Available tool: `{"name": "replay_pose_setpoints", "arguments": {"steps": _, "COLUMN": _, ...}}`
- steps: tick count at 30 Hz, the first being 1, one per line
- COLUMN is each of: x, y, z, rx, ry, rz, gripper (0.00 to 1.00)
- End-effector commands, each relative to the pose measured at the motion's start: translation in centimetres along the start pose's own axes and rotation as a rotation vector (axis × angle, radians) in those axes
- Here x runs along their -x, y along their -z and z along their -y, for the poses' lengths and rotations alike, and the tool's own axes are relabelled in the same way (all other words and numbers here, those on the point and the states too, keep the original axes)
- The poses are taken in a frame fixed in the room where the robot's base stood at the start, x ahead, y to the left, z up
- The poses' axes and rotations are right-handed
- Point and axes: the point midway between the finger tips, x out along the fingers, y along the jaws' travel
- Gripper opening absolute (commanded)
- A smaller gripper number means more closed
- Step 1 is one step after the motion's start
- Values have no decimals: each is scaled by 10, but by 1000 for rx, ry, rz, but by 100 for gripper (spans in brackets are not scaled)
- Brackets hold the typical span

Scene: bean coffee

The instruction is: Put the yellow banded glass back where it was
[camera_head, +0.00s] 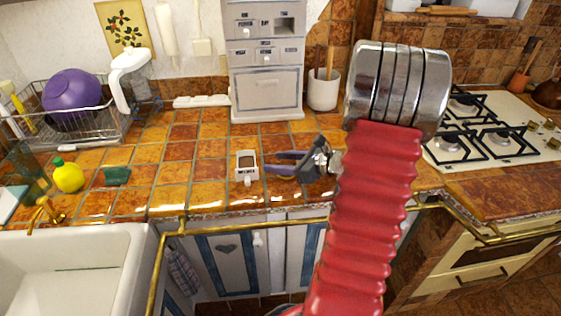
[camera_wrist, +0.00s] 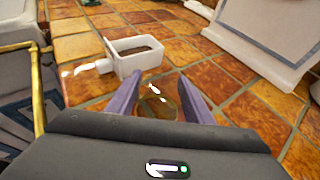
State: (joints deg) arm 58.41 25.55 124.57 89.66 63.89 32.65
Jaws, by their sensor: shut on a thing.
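My gripper (camera_head: 276,163) has purple fingers and is low over the tiled counter, in front of the tall grey-white machine. In the wrist view my gripper (camera_wrist: 160,92) is shut on a small clear round glass (camera_wrist: 158,103), which sits between the two fingers. The tile shows through the glass; I cannot make out a yellow band on it. I cannot tell whether its base touches the counter. In the head view the glass is too small to make out.
The grey-white machine (camera_head: 266,92) and a white utensil pot (camera_head: 323,92) stand behind.

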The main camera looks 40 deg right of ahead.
Motion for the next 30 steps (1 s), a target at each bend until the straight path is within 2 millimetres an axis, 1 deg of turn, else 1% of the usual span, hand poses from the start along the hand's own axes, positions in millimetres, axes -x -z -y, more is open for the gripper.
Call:
{"name": "replay_pose_setpoints", "arguments": {"steps": 5, "x": -1, "y": 2, "z": 0, "rx": 0, "ry": 0, "rz": 0, "gripper": 22}}
{"name": "replay_pose_setpoints", "arguments": {"steps": 6, "x": -1, "y": 2, "z": 0, "rx": 1, "ry": 0, "rz": 0, "gripper": 50}}
{"name": "replay_pose_setpoints", "arguments": {"steps": 13, "x": -1, "y": 2, "z": 0, "rx": 0, "ry": 0, "rz": 0, "gripper": 65}}
{"name": "replay_pose_setpoints", "arguments": {"steps": 23, "x": 0, "y": 0, "z": 0, "rx": 0, "ry": 0, "rz": 0, "gripper": 65}}
{"name": "replay_pose_setpoints", "arguments": {"steps": 26, "x": 6, "y": 0, "z": 1, "rx": -1, "ry": 2, "rz": 0, "gripper": 65}}
{"name": "replay_pose_setpoints", "arguments": {"steps": 30, "x": 23, "y": 0, "z": 1, "rx": 0, "ry": 4, "rz": 1, "gripper": 65}}
